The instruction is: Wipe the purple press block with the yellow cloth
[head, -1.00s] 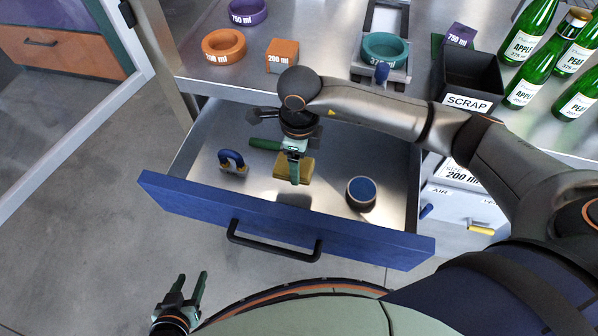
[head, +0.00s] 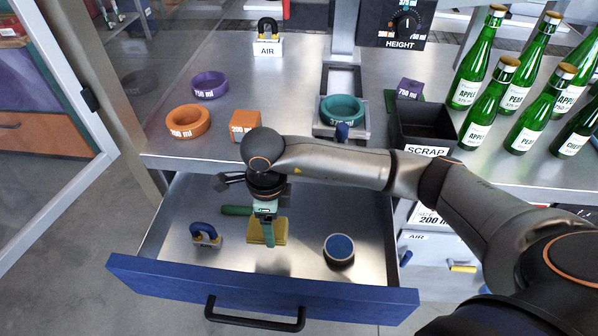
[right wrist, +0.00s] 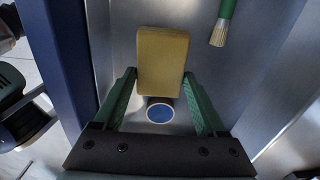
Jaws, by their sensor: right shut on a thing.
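The purple press block (head: 409,88), marked 750 ml, sits on the bench to the right of the press with the teal ring. The yellow cloth (head: 281,231), a flat pad, is inside the open drawer. It also shows in the right wrist view (right wrist: 162,62), between the green fingers. My right gripper (head: 268,240) points down into the drawer and is shut on the yellow cloth. I cannot tell whether the cloth still touches the drawer floor. My left gripper is out of view.
The blue-fronted drawer (head: 250,285) also holds a green-handled brush (right wrist: 221,25), a blue U-shaped tool (head: 205,233) and a blue-topped round cup (head: 339,249). On the bench are an orange block (head: 245,125), rings, a black scrap bin (head: 424,125) and several green bottles.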

